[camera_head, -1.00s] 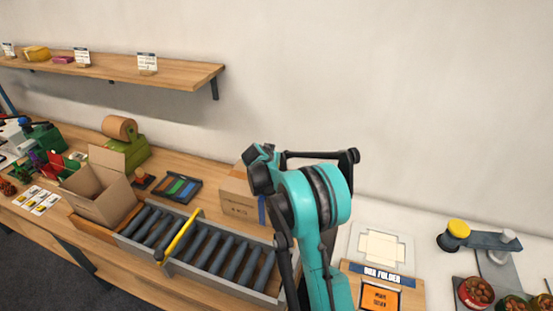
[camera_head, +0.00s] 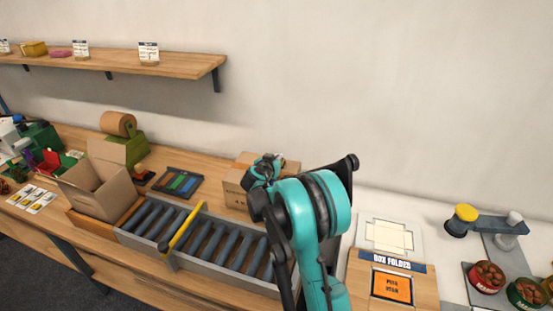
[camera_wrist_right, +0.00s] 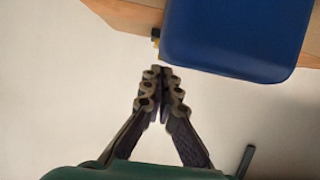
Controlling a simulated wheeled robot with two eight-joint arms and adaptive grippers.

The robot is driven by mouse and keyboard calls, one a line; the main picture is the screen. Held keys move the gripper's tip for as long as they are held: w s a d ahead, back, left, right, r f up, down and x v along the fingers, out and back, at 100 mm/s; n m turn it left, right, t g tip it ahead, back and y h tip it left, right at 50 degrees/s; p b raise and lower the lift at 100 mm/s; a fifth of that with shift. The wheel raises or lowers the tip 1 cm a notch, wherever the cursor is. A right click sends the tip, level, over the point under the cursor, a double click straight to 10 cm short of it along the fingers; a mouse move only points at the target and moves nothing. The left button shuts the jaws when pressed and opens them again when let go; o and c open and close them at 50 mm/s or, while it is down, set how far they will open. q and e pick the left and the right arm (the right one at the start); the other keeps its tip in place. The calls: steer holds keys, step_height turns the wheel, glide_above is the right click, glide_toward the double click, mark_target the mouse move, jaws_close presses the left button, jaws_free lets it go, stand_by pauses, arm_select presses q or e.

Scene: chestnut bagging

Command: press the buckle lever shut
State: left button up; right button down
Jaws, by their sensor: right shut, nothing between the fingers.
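My right arm (camera_head: 312,210), teal and black, rises in the middle of the head view and covers the area behind it. In the right wrist view my right gripper (camera_wrist_right: 162,72) is shut and empty. Its fingertips are just below the lower edge of a large blue panel (camera_wrist_right: 235,40). A small yellow and dark part (camera_wrist_right: 155,36) shows at the panel's left edge, just above the fingertips; a gap seems to separate them. I cannot tell whether this part is the buckle lever, and no lever is clear in the head view. My left gripper is not in view.
A roller conveyor (camera_head: 215,276) with a yellow bar (camera_head: 181,236) lies left of my arm. A closed carton (camera_head: 234,190) stands behind it, an open carton (camera_head: 98,190) farther left.

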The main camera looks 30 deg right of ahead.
steer(key=shift+w+d+r, duration=0.1)
steer(key=shift+w+d, duration=0.45)
steer(key=shift+d, duration=0.05)
stand_by(0.3)
steer(key=shift+r, duration=0.35)
step_height(320, 180, up, 3)
steer(key=shift+d+f+p, duration=0.1)
steer(key=shift+d+p, duration=0.05)
steer(key=shift+p, duration=1.05)
steer(key=shift+s+a+r+p, duration=0.25)
steer(key=shift+a+r+p, duration=0.05)
steer(key=shift+a, duration=0.25)
steer(key=s+a+f, duration=0.1)
steer(key=a, duration=0.1)
steer(key=s+a+f, duration=0.1)
steer(key=s+a, duration=0.1)
steer(key=s+a+f, duration=0.1)
steer(key=s+a, duration=0.1)
steer(key=shift+s+a+f+p, duration=0.1)
steer(key=shift+s+a+p, duration=0.1)
steer(key=shift+p, duration=0.1)
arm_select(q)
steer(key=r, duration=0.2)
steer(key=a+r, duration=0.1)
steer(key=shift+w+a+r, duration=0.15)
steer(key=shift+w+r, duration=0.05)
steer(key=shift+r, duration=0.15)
arm_select(e)
steer(key=shift+s+f, duration=0.1)
steer(key=shift+s, duration=0.05)
